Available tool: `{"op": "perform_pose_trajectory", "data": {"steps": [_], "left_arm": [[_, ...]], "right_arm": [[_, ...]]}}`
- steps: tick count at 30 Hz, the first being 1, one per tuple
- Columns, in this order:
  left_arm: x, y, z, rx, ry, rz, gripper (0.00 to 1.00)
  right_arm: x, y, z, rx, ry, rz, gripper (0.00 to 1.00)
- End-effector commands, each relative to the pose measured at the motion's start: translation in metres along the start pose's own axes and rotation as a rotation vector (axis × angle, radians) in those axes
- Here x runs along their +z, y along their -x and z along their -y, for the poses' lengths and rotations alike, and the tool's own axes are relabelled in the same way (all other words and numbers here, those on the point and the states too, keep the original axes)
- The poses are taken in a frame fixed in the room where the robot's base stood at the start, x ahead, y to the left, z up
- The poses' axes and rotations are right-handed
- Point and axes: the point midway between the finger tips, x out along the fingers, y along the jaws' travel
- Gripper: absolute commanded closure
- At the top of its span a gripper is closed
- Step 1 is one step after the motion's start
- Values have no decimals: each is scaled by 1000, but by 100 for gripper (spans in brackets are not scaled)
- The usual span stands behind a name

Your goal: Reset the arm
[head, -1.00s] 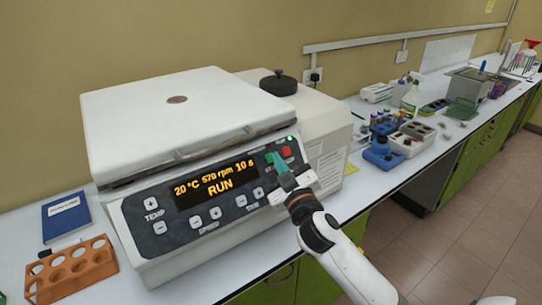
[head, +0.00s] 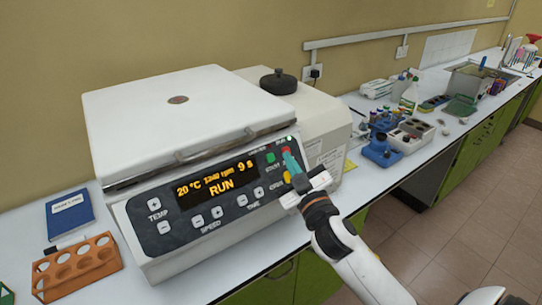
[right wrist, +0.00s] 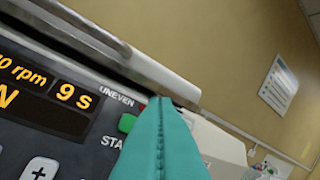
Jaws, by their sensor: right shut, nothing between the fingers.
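My right gripper (head: 291,161) is shut and empty, with teal fingertips pressed together. In the head view it is just in front of the right end of the centrifuge's control panel, near the red stop button (head: 286,151). The green start button (head: 270,157) is just left of the fingertips. In the right wrist view the teal fingers (right wrist: 160,145) cover part of the panel beside the green button (right wrist: 127,122). The white centrifuge (head: 180,110) has its lid closed, and its display (head: 218,184) reads 20 °C, RUN and 9 s. My left gripper is not in view.
An orange tube rack (head: 75,262) and a blue book (head: 70,215) lie left of the centrifuge. A white machine with a black knob (head: 278,82) stands behind it. Blue and white lab equipment (head: 383,150) sits farther right on the bench. The floor aisle at right is clear.

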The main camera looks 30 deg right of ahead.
Motion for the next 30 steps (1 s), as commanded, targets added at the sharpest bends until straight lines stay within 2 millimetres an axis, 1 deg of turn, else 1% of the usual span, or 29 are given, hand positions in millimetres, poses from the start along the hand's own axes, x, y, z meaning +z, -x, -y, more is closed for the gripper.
{"op": "perform_pose_trajectory", "data": {"steps": [18,21,23,26,27,29,30], "left_arm": [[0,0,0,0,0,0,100],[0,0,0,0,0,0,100],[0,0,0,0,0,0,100],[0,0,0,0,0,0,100],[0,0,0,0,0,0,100],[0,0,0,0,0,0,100],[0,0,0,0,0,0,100]], "right_arm": [[0,0,0,0,0,0,100],[-5,2,-3,3,-7,-22,100],[-15,9,-8,10,-24,-74,100],[-49,33,-28,43,-71,-250,100],[-66,49,-40,68,-95,-349,100],[-92,79,-61,119,-125,-508,100],[-106,101,-74,159,-142,-610,100]]}}
